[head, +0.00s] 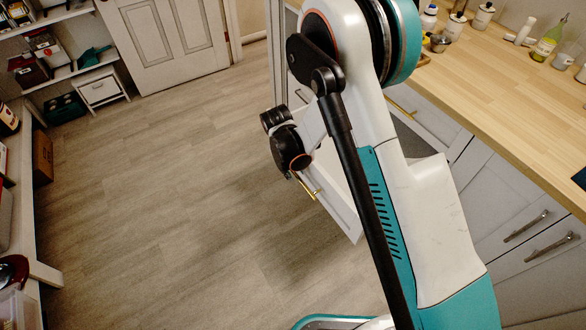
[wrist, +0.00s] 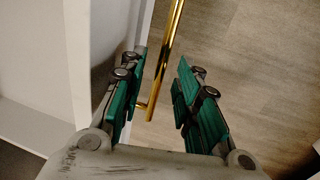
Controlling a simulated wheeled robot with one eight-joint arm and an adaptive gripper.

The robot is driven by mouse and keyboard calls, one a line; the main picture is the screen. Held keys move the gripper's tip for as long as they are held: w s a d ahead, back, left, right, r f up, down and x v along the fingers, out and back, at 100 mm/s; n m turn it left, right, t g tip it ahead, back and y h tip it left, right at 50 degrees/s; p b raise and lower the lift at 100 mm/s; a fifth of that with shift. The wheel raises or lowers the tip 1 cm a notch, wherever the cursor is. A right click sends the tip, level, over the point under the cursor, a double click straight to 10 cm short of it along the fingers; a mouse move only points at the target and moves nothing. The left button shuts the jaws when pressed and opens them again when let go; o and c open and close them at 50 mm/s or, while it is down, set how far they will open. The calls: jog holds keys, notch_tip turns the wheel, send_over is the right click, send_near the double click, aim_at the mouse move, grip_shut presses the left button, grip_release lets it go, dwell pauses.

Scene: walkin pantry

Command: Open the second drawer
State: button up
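A drawer with a white front (head: 340,206) stands pulled out from the cabinet, partly hidden behind my arm. Its gold bar handle (head: 313,191) faces the open floor. In the wrist view, my gripper (wrist: 161,62) is open, with teal pads on both sides of the gold handle (wrist: 167,58). Gaps show between the handle and both pads. The white drawer front (wrist: 103,32) runs along the left finger. I cannot tell from these views which drawer in the stack it is.
Another gold handle (head: 402,106) is on the cabinet behind my arm. A wooden countertop (head: 500,85) with bottles and jars runs along the right, above cabinets with dark handles. The wooden floor (head: 170,190) is clear on the left. Shelves (head: 75,68) and a white door (head: 165,35) stand beyond.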

notch_tip(320, 180, up, 12)
jog(key=s+a, duration=0.1)
jog(key=a, duration=0.1)
jog(key=shift+s+f, duration=0.2)
dwell(0.5)
